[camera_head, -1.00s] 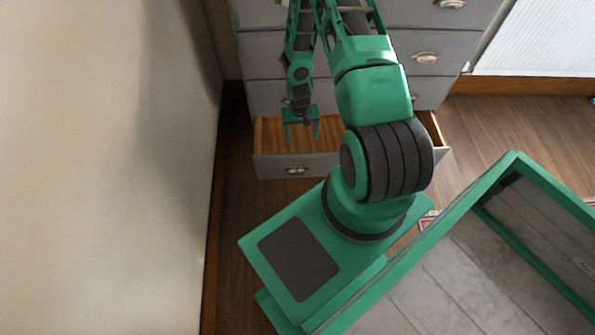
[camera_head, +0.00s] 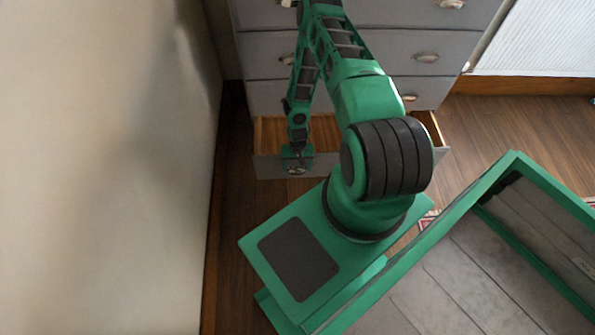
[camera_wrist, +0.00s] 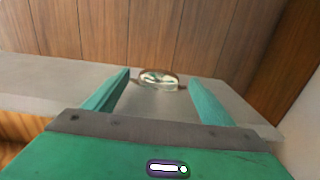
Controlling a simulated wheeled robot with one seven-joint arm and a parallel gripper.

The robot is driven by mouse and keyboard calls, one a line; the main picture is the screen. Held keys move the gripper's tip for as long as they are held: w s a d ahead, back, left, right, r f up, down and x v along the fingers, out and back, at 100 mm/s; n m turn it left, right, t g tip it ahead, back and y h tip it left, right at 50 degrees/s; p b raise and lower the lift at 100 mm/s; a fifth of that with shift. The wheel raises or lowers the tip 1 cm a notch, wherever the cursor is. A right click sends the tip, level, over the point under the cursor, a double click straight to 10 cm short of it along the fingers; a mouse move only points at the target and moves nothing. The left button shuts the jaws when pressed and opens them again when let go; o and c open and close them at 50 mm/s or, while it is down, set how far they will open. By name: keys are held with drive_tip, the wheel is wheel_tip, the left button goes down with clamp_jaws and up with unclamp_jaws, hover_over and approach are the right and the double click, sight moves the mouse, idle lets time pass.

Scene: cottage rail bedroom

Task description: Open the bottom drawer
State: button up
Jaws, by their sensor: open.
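The bottom drawer (camera_head: 345,163) of the grey dresser is pulled partway out, and its bare wooden inside shows. Its front also shows in the wrist view (camera_wrist: 45,85), with a metal handle (camera_wrist: 158,78) near the middle of the picture. My gripper (camera_head: 297,160) is at the left part of the drawer front, over the left handle. In the wrist view my gripper's two green fingers (camera_wrist: 158,92) are spread apart, one on each side of the handle. The handle lies just beyond or between the fingertips; contact is not clear.
The closed upper drawers (camera_head: 385,45) of the dresser rise behind. A plain wall (camera_head: 110,150) stands close on the left. Wooden floor (camera_head: 500,125) lies open to the right of the dresser, with a white ribbed panel (camera_head: 540,38) beyond.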

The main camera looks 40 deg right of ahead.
sight(297, 172)
drive_tip(key=shift+f, duration=1.75)
